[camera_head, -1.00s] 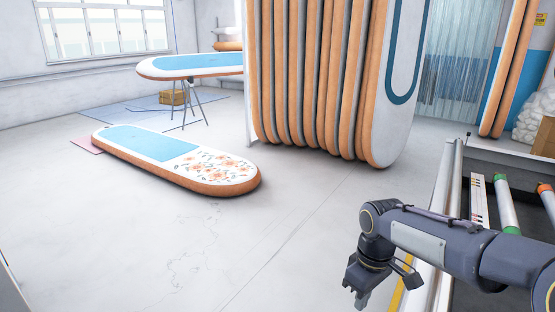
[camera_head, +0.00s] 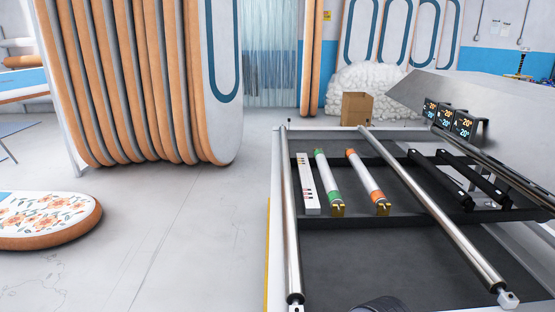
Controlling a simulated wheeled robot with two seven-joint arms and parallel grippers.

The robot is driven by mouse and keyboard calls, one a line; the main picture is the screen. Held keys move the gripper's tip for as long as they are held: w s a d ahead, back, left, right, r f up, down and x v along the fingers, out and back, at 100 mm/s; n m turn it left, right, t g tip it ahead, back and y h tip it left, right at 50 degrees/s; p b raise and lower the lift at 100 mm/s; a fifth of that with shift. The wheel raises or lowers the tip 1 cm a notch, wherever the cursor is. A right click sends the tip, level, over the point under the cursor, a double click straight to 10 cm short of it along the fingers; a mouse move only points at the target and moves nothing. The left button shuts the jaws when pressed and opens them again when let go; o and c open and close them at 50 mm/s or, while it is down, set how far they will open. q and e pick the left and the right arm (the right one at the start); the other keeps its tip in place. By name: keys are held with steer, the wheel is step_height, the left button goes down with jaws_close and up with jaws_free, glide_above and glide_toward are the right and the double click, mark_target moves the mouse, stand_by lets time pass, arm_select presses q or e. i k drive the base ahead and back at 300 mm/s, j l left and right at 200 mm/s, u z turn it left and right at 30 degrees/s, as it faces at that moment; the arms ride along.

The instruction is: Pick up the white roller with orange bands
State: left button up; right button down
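The white roller with orange bands (camera_head: 364,175) lies on the machine's dark bed, right of the white roller with green bands (camera_head: 327,176). Its near end has a yellow fitting that rests near a black crossbar. Neither of my grippers shows in the view. Only a small dark piece, likely part of my arm, shows at the bottom edge.
A white bar with red marks (camera_head: 306,184) lies left of the rollers. Long metal rails (camera_head: 288,220) flank the bed. Black brackets (camera_head: 440,178) and a sloped panel with displays (camera_head: 462,123) stand to the right. Upright boards (camera_head: 150,80) stand left, with open floor before them.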

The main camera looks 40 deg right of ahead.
mark_target(376, 193)
steer(key=z, duration=1.8)
steer(key=i+j+z, duration=0.2)
steer(key=j, duration=1.15)
steer(key=j+z, duration=0.15)
steer(key=j, duration=1.15)
steer(key=i+j+z, duration=0.1)
steer(key=i+j, duration=0.15)
steer(key=i+j+z, duration=0.1)
steer(key=i+j, duration=0.15)
steer(key=j, duration=0.15)
steer(key=i+j, duration=0.2)
steer(key=j, duration=0.2)
steer(key=i+j+z, duration=0.25)
steer(key=i+j, duration=0.2)
steer(key=j, duration=0.3)
steer(key=i+j+z, duration=0.1)
steer(key=j, duration=0.3)
steer(key=i+j, duration=0.25)
steer(key=j, duration=0.15)
steer(key=i+j+z, duration=0.45)
steer(key=i+j, duration=1.05)
steer(key=i+z, duration=0.05)
steer(key=i, duration=0.05)
